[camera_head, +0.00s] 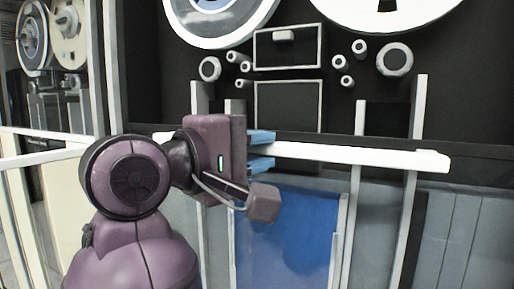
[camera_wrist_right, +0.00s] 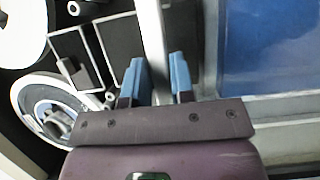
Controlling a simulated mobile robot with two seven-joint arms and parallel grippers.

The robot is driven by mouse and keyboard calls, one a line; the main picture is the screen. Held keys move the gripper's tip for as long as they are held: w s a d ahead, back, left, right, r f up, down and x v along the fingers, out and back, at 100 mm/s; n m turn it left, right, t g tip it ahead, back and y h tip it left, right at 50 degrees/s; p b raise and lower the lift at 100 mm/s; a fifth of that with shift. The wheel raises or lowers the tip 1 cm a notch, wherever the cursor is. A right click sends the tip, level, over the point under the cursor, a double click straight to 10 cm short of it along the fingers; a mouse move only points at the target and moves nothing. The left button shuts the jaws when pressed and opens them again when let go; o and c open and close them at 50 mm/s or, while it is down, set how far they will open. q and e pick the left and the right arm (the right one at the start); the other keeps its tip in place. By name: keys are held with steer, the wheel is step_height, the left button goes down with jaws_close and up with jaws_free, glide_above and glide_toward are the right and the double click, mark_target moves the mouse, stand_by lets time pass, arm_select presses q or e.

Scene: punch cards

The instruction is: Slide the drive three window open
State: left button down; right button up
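The drive window has a long white horizontal bar (camera_head: 350,155) along its lower edge, in front of the black drive face. My right gripper (camera_head: 262,150) comes in from the left with its two blue fingers level with the left part of this bar, one above and one below. In the right wrist view the bar (camera_wrist_right: 152,30) runs between the two fingers (camera_wrist_right: 160,82), with little or no gap, so the gripper looks shut on it. The exact contact is partly hidden. My left gripper is not in view.
Tape reels (camera_head: 222,12) and small round rollers (camera_head: 395,60) sit on the drive face above the bar. A blue panel (camera_head: 290,240) lies below it. Another drive (camera_head: 55,50) stands at the left, beyond white upright frames.

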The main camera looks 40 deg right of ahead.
steer(key=o, duration=0.3)
steer(key=shift+o, duration=0.2)
steer(key=a, duration=1)
steer(key=shift+a, duration=0.4)
